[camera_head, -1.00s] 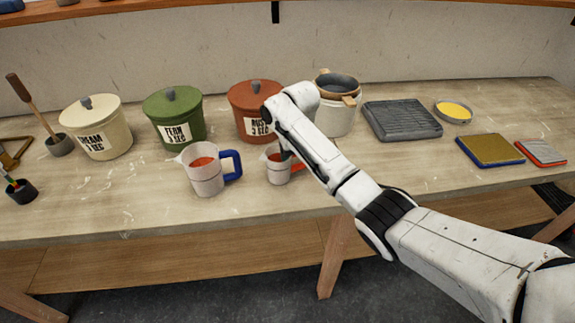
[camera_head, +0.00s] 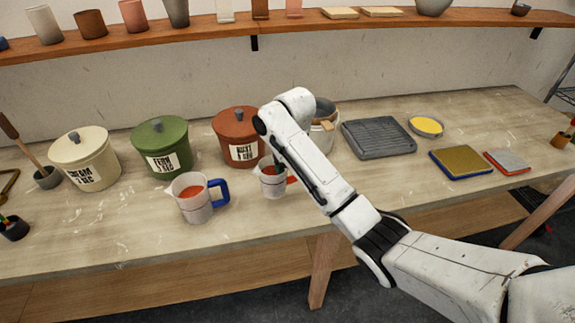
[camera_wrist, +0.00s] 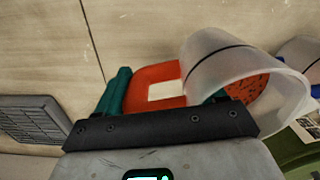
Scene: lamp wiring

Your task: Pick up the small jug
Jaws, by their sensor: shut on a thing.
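The small jug (camera_head: 272,184) is a translucent whitish cup with an orange-red handle and red-orange contents. My gripper (camera_wrist: 168,86) is shut on its handle (camera_wrist: 152,74), with a teal finger on each side of it. In the wrist view the jug's body (camera_wrist: 238,64) lies to the right of the fingers. In the head view the jug is upright and appears a little above the table; my arm hides part of its handle side. A larger jug (camera_head: 188,206) with a blue handle and red-orange contents stands to its left.
Cream (camera_head: 85,160), green (camera_head: 161,148) and rust (camera_head: 238,137) lidded pots stand behind the jugs. A white container (camera_head: 325,138) is behind my arm. A grey ribbed tray (camera_head: 378,138) and a yellow-filled dish (camera_head: 426,125) lie right. The table front is mostly clear.

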